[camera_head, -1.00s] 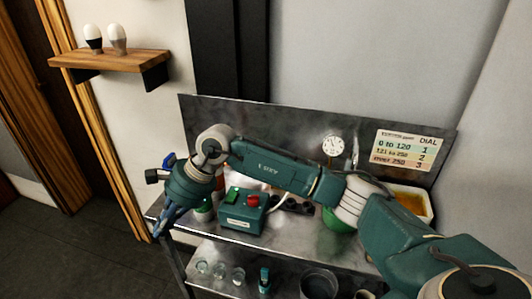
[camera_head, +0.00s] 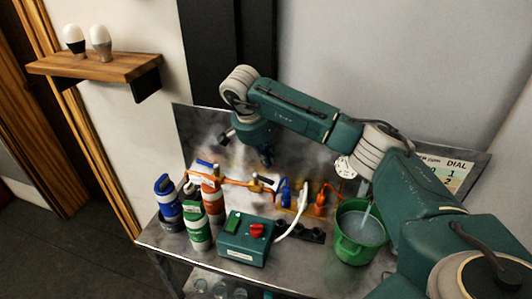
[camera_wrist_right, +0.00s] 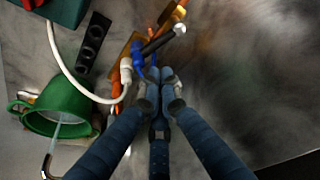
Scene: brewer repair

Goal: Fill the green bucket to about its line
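The green bucket (camera_head: 342,240) stands upright on the metal bench at the right, beside my right arm. A pale stream falls into it, and greyish water (camera_head: 362,232) shows inside; I cannot make out its line. The bucket (camera_wrist_right: 70,92) is also at the left in the right wrist view, with the stream and a curved metal spout (camera_wrist_right: 45,165). My right gripper (camera_head: 266,160) points down above the back of the bench, left of the bucket. In the wrist view its fingertips (camera_wrist_right: 160,88) are drawn together, holding nothing visible, near a blue valve handle (camera_wrist_right: 138,56). My left gripper is out of view.
Blue, green and orange bottles (camera_head: 198,228) stand at the bench's left. A teal box (camera_head: 246,242) with green and red buttons is at the front. An orange valve handle (camera_head: 320,203) is beside the blue one (camera_head: 284,191). A dial sign (camera_head: 450,172) is partly covered by my arm.

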